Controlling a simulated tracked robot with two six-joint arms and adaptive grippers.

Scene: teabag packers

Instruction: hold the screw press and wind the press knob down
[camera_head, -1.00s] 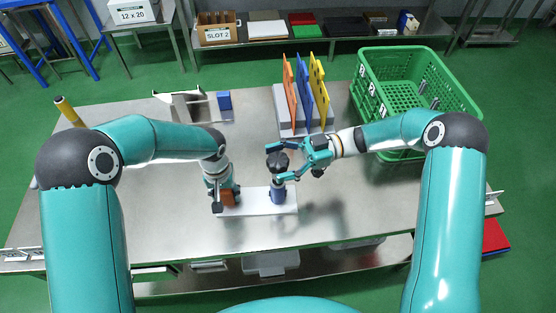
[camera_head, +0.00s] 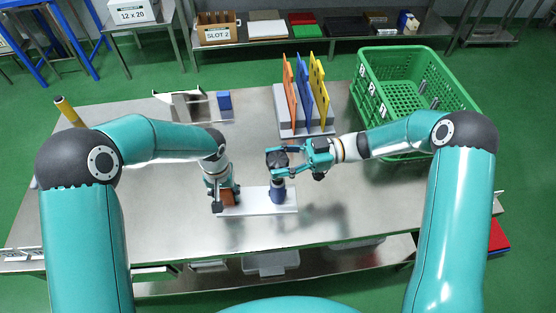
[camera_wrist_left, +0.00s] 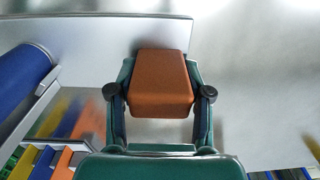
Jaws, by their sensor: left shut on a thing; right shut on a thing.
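The screw press stands on the steel table with a pale base plate (camera_head: 257,209), a brown block (camera_head: 228,197) at its left end and a blue post (camera_head: 278,190) topped by a dark knob (camera_head: 277,160). My left gripper (camera_head: 226,203) is shut on the brown block. In the left wrist view the brown block (camera_wrist_left: 163,85) sits between the fingers of my left gripper (camera_wrist_left: 161,92), and the blue post (camera_wrist_left: 22,80) shows at the left. My right gripper (camera_head: 284,161) is shut on the dark knob, its fingers on either side. The knob's far underside is hidden.
A rack with orange, blue and yellow boards (camera_head: 308,132) stands behind the press. A green crate (camera_head: 365,112) is at the back right, and a small metal holder with a blue block (camera_head: 224,101) at the back left. The table front is clear.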

